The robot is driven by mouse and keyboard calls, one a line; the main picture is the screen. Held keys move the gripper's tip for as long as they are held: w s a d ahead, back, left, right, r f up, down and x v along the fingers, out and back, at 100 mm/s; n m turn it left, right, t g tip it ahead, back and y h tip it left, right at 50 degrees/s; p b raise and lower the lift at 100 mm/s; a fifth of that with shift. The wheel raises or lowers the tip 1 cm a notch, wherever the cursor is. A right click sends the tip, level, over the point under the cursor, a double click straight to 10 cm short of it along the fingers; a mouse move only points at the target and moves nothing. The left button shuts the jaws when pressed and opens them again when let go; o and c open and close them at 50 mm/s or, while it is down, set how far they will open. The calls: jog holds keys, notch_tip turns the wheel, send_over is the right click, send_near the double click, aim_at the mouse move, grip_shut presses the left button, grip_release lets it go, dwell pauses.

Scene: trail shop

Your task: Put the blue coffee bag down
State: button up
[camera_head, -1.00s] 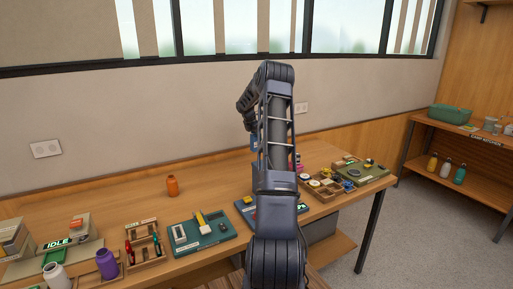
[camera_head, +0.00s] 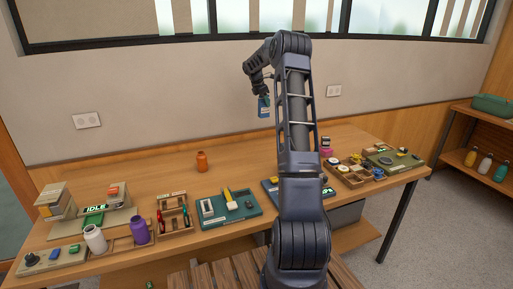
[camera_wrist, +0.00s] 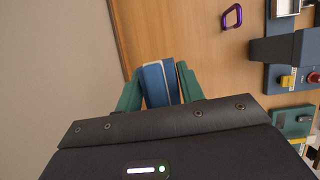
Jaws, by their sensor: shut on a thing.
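The blue coffee bag (camera_head: 263,106) hangs from my gripper (camera_head: 262,95), in the air above the back part of the wooden workbench (camera_head: 240,182). In the wrist view the bag (camera_wrist: 153,84) is blue with a pale stripe, held between the two green fingers of my gripper (camera_wrist: 160,85). The gripper is shut on it. The bag's underside and what lies directly below it are partly hidden.
An orange bottle (camera_head: 202,162) stands at the back of the bench. A purple carabiner (camera_wrist: 232,16) shows in the wrist view. Bench behind the trays is mostly clear.

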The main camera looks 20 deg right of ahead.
jog(key=a, duration=0.6)
jog(key=shift+m, duration=0.3)
jog(key=f, duration=2)
jog(key=shift+w+d, duration=0.25)
jog(key=shift+w, duration=0.1)
jog(key=o, duration=1.1)
jog(key=shift+f, duration=0.1)
